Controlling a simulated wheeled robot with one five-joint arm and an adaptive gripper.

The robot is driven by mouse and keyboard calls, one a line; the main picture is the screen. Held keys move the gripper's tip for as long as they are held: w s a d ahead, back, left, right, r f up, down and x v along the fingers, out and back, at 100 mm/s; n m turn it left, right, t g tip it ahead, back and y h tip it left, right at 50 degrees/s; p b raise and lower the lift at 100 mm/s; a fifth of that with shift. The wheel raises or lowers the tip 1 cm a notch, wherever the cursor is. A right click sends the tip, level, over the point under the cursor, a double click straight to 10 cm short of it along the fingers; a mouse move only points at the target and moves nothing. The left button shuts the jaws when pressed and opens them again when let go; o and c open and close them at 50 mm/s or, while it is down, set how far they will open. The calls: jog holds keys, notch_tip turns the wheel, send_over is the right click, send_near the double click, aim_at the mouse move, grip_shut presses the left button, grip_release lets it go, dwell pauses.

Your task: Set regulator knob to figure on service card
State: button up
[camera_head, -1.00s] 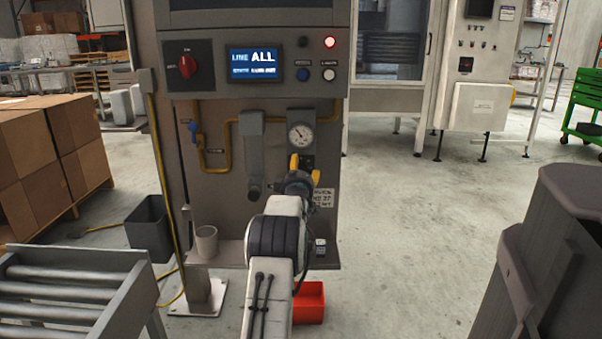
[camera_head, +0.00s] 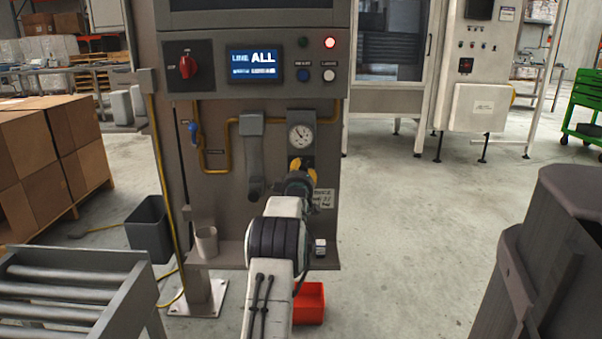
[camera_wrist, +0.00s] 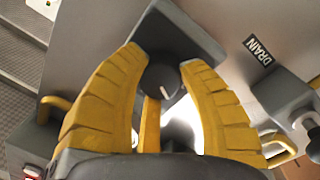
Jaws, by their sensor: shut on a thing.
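The regulator knob (camera_wrist: 160,80) is round and dark with a pale pointer line, on a dark block in the wrist view. My gripper (camera_wrist: 161,66) has its yellow fingers on either side of the knob and is shut on it. In the head view my gripper (camera_head: 300,166) is at the panel just under the round white pressure gauge (camera_head: 300,136) and hides the knob. The gauge needle points up and to the left. The service card (camera_head: 324,198) is a pale tag right of my gripper, partly covered; its handwriting is too small to read surely.
A grey hanging handle (camera_head: 253,155) and yellow pipe (camera_head: 227,145) are left of the gauge. A ledge (camera_head: 230,252) below carries a grey cup (camera_head: 206,243). A red bin (camera_head: 309,303) stands on the floor. The wrist view shows a DRAIN label (camera_wrist: 258,49).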

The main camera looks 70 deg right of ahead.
jog(key=shift+c, duration=1.2)
jog(key=m, duration=0.3)
jog(key=shift+m+b, duration=0.3)
jog(key=shift+m, duration=0.1)
jog(key=shift+m+y+b, duration=0.3)
jog(key=shift+m+b, duration=0.35)
jog(key=shift+m, duration=1.15)
jog(key=shift+w, duration=0.1)
jog(key=o, duration=1.2)
jog(key=shift+a, duration=0.1)
jog(key=v, duration=1.1)
jog(key=shift+a, duration=0.4)
